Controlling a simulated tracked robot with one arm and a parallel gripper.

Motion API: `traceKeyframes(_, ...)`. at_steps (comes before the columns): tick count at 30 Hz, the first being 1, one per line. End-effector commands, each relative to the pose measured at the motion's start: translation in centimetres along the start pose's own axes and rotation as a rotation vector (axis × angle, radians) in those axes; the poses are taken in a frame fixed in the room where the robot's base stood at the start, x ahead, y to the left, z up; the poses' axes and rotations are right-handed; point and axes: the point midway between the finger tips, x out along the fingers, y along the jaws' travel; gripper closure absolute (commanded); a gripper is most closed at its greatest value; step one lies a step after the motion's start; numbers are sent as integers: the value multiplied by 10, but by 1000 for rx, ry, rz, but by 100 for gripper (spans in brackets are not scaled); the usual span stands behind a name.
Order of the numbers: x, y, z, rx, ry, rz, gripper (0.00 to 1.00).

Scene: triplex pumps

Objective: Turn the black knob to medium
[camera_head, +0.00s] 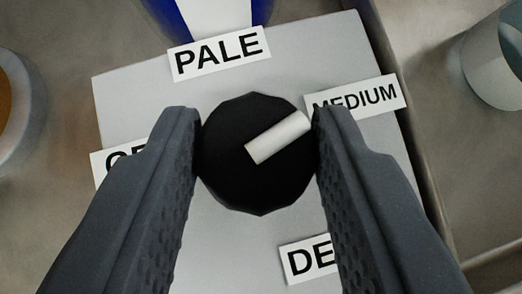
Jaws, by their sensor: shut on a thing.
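The black knob (233,165) sits in the middle of a light grey panel (135,105). A white pointer bar (278,137) on the knob's face points up and right, toward the MEDIUM label (380,95). My gripper (257,145) has one finger on the knob's left side and one on its right side, and is shut on it. The PALE label (219,53) is above the knob. A label starting with DE (308,259) is below right, partly hidden by my right finger. Another label (118,162) at the left is mostly hidden by my left finger.
A blue and white object (215,18) stands behind the panel at the top. A round container with orange in it (12,110) is at the left edge. A grey cylindrical container (497,65) is at the upper right. A raised edge runs along the panel's right side.

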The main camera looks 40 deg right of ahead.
Motion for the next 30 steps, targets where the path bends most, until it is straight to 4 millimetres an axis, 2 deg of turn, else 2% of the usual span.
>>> traceKeyframes(9, -1, -2, 0, 0, 1, -2, 89)
traceKeyframes(10, -1, -2, 0, 0, 1, -2, 63)
traceKeyframes(12, -1, -2, 0, 0, 1, -2, 44)
traceKeyframes(23, -2, 0, 1, 1, -1, 1, 44)
traceKeyframes(30, -21, -2, -1, 4, 1, -1, 44)
